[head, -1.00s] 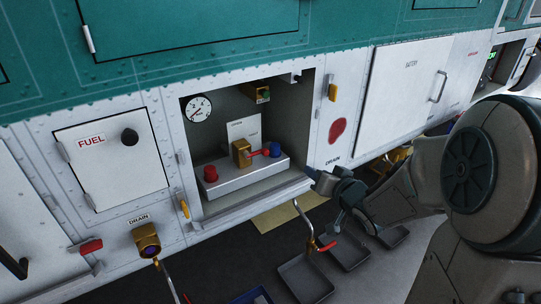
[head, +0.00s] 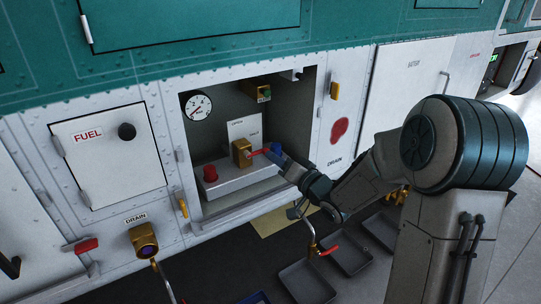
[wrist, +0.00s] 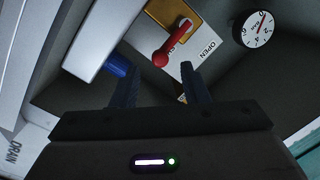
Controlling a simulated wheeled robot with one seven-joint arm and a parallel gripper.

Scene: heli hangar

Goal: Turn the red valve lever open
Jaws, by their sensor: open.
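The red valve lever (head: 257,153) sticks out to the right from a brass valve block (head: 241,153) in the open bay. In the wrist view the lever (wrist: 172,46) has a round red end, and the brass block (wrist: 183,14) is behind it. My gripper (head: 274,157) reaches into the bay from the right, close to the lever's end. In the wrist view my gripper (wrist: 158,72) is open, its fingers on either side of the line to the lever's end. The lever appears just beyond the fingertips; I cannot tell if they touch.
A red knob (head: 210,173) and a blue knob (head: 277,148) stand on the grey box (head: 232,184), the blue one close to my gripper. A white OPEN/HALF card (head: 244,127) is behind the valve. A gauge (head: 198,106) hangs upper left. Bay walls surround the space.

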